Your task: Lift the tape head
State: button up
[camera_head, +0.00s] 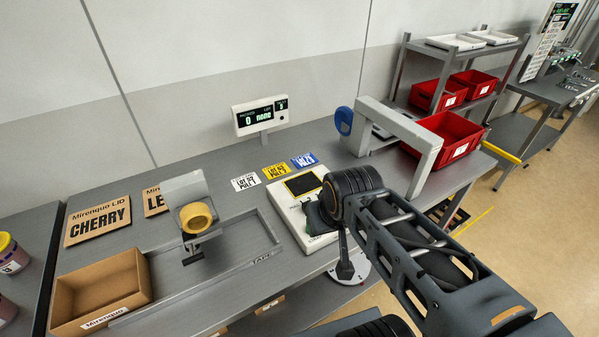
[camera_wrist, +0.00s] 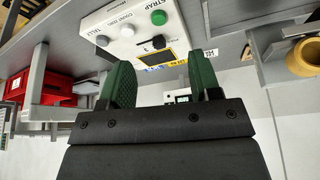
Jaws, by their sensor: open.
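The tape head (camera_head: 185,190) is a grey bracket with a yellow tape roll (camera_head: 196,217) and a dark bar below it. It stands over a shallow grey tray or frame on the bench, left of centre in the head view. In the wrist view, which looks upside down, its tape roll (camera_wrist: 304,57) is partly cut off at the right edge. My gripper (camera_wrist: 163,75) has two green fingers spread apart with nothing between them. In the head view my gripper (camera_head: 321,216) hangs over the white control box, right of the tape head and apart from it. My arm hides part of it.
The white control box (camera_head: 286,206) has a dark screen and, in the wrist view, a green button (camera_wrist: 159,18). An open cardboard box (camera_head: 100,290) sits left of the tape head. A grey arch (camera_head: 428,150) and red bins (camera_head: 447,138) stand at right. Cards lie behind.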

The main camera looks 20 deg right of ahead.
aim_at(195, 221)
jog(key=u, duration=0.05)
jog(key=k, duration=0.55)
jog(key=u, duration=0.75)
jog(key=i, duration=0.45)
jog(key=u, duration=0.65)
